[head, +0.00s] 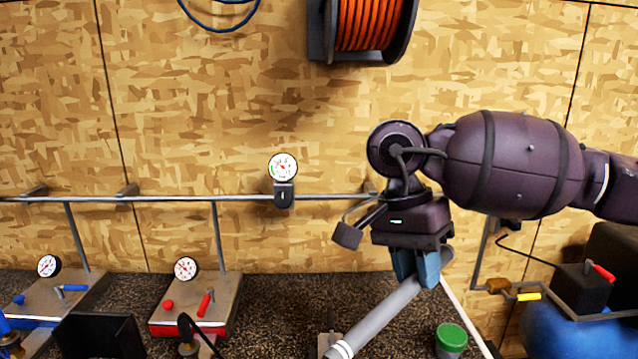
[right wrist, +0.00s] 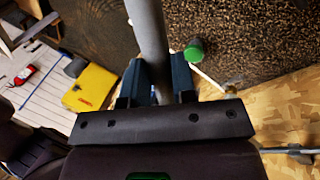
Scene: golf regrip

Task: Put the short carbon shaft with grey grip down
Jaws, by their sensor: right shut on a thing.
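My right gripper (head: 418,268) is shut on the grey grip (head: 385,314), holding it tilted above the dark bench. The grip slants from the fingers down to the lower left, where a pale band shows near the frame's bottom edge. In the right wrist view the grey grip (right wrist: 148,38) passes between the blue fingers of the right gripper (right wrist: 158,83). I cannot make out the carbon shaft part. My left gripper is not in view.
A green-lidded container (head: 452,338) stands right of the grip, beside a thin white rod (head: 466,315). Gauge stands (head: 195,305) sit at left, with a dark panel (head: 100,335) in front. A wall rail (head: 140,198) runs behind. A yellow box (right wrist: 90,87) shows in the right wrist view.

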